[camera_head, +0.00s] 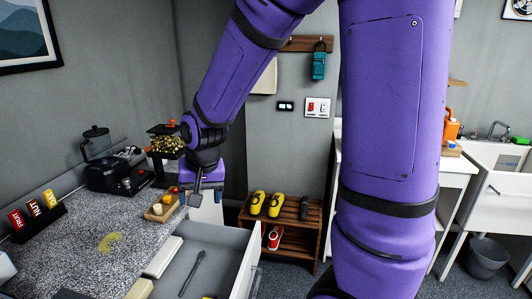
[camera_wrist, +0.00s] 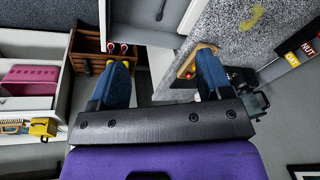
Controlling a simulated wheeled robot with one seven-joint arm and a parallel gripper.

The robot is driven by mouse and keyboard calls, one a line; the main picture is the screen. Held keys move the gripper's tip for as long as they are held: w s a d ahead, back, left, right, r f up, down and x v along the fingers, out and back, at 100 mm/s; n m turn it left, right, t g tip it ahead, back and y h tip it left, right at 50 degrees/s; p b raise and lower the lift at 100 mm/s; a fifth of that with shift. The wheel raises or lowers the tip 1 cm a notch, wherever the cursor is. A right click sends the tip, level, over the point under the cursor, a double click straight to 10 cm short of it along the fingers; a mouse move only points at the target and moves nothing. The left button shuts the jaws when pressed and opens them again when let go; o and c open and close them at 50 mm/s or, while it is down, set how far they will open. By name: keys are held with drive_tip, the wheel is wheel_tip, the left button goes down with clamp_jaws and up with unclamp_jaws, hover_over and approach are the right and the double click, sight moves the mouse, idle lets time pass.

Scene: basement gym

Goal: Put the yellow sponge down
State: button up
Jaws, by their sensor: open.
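My gripper (camera_head: 197,190) hangs from the arm near the far right end of the speckled counter (camera_head: 70,265). In the wrist view my gripper (camera_wrist: 163,75) has its two blue-padded fingers wide apart, with nothing between them. A pale yellow block (camera_head: 140,289), which looks like the sponge, lies by the counter's front edge and is cut off by the bottom of the head view. It is well apart from the gripper. A flat yellow patch (camera_head: 110,242) marks the counter and also shows in the wrist view (camera_wrist: 251,17); I cannot tell what it is.
An open drawer (camera_head: 222,243) holds a dark utensil (camera_head: 193,273) and a yellow thing (camera_head: 208,297) at the bottom edge. A wooden board (camera_head: 161,210) with small food items lies near the gripper. A blender (camera_head: 97,145) stands behind. A shoe rack (camera_head: 287,238) stands beyond the drawer.

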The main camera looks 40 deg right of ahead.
drive_tip(key=s+d+r+n+t, duration=0.1)
drive_tip(key=s+d+r+n, duration=0.1)
drive_tip(key=s+r, duration=0.6)
drive_tip(key=s+d+r+n+t, duration=0.1)
drive_tip(key=s+r+n, duration=0.2)
drive_tip(key=s+r, duration=0.5)
drive_tip(key=s, duration=0.3)
drive_tip(key=shift+d+h, duration=0.3)
drive_tip(key=shift+d, duration=0.05)
drive_tip(key=shift+w, duration=0.1)
